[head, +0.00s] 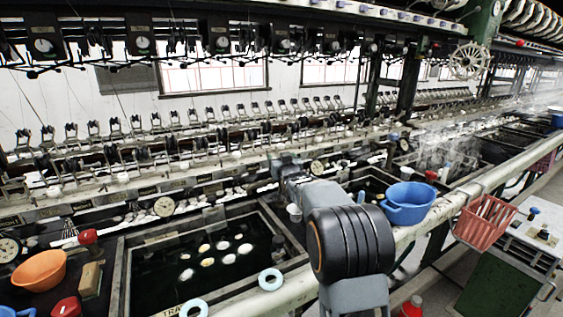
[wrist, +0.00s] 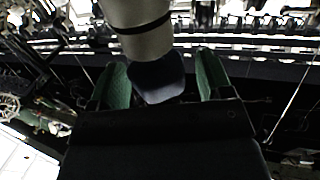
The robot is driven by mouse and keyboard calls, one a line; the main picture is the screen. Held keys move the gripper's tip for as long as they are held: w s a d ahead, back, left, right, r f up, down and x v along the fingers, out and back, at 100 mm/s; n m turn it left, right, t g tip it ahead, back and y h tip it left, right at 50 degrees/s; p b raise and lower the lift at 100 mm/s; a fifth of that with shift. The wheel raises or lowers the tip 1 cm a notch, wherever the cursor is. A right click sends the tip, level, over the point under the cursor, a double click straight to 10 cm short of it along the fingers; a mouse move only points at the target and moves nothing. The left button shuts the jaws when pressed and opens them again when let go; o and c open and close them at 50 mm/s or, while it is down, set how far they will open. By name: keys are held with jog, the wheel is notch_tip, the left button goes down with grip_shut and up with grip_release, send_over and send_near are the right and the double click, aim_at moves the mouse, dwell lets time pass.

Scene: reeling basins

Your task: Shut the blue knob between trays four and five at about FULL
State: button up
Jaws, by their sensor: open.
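My gripper (wrist: 163,76) is open in the wrist view, with a green-padded finger on each side. A dark blue-grey knob-like piece (wrist: 158,82) sits between the fingers, with a gap visible on each side. A cream cylinder with a dark band (wrist: 138,38) joins it from above. In the head view my arm covers the spot between the near basin tray (head: 119,275) and the tray to its right (head: 398,178). The blue knob cannot be made out there, and neither can its FULL mark or the tray numbers.
Cocoons (head: 228,259) float in the near tray. A blue bowl (head: 408,203) stands right of my arm, and a red basket (head: 484,221) hangs on the rail. An orange bowl (head: 40,270) and a red knob (head: 88,237) are at left. Pale rings (head: 271,280) lie along the front edge.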

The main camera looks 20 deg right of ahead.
jog(key=shift+s, duration=0.15)
jog(key=s+a+b, duration=0.1)
jog(key=s+a, duration=0.1)
jog(key=s, duration=1.1)
jog(key=shift+s, duration=0.2)
jog(key=shift+a, duration=0.1)
dwell(1.3)
